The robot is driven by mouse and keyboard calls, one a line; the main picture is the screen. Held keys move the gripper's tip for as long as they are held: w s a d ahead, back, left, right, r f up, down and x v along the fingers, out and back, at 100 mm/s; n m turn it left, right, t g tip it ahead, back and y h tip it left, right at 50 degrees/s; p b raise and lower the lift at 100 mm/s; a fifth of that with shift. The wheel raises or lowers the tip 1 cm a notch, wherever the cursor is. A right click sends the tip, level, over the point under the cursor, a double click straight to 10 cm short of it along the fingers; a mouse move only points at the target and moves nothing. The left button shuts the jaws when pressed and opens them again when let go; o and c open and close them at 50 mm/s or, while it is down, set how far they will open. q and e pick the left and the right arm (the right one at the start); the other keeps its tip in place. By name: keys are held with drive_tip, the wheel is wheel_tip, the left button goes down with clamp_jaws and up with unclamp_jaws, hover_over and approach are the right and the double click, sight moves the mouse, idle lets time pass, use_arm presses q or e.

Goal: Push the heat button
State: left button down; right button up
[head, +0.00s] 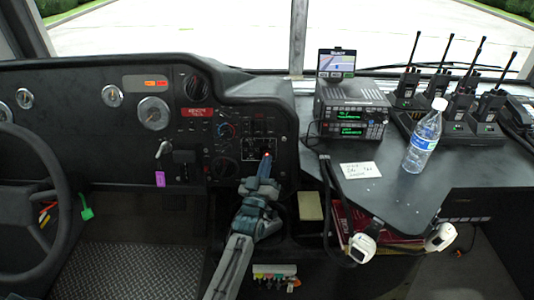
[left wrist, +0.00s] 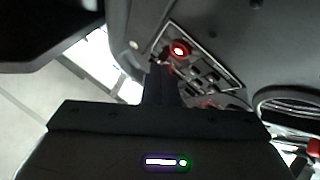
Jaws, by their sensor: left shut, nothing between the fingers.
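A small switch panel (head: 254,145) sits at the right end of the black dashboard. In the left wrist view the panel (left wrist: 212,68) carries a round button glowing red (left wrist: 179,49) and several dark switches. Lettering is too small to read, so I cannot tell for sure which one is the heat button. My left gripper (head: 266,160) is shut and empty, with its tips up at the panel and a red glow right by them. In the left wrist view its fingers (left wrist: 160,72) end just below the red button; I cannot tell whether they touch it. My right gripper is not in view.
The steering wheel (head: 35,205) is at the left. A black desk (head: 400,195) at the right bears a radio unit (head: 350,108), a water bottle (head: 423,135), a paper note (head: 360,170) and several handheld radios in chargers. Two white handsets hang at the desk's front edge.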

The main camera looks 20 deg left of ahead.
use_arm(q)
drive_tip(key=s+p, duration=0.1)
drive_tip(key=s+d+r+p, duration=0.1)
drive_tip(key=s, duration=0.1)
drive_tip(key=s+r+p, duration=0.1)
drive_tip(key=shift+s+d, duration=0.15)
drive_tip(key=shift+s, duration=0.2)
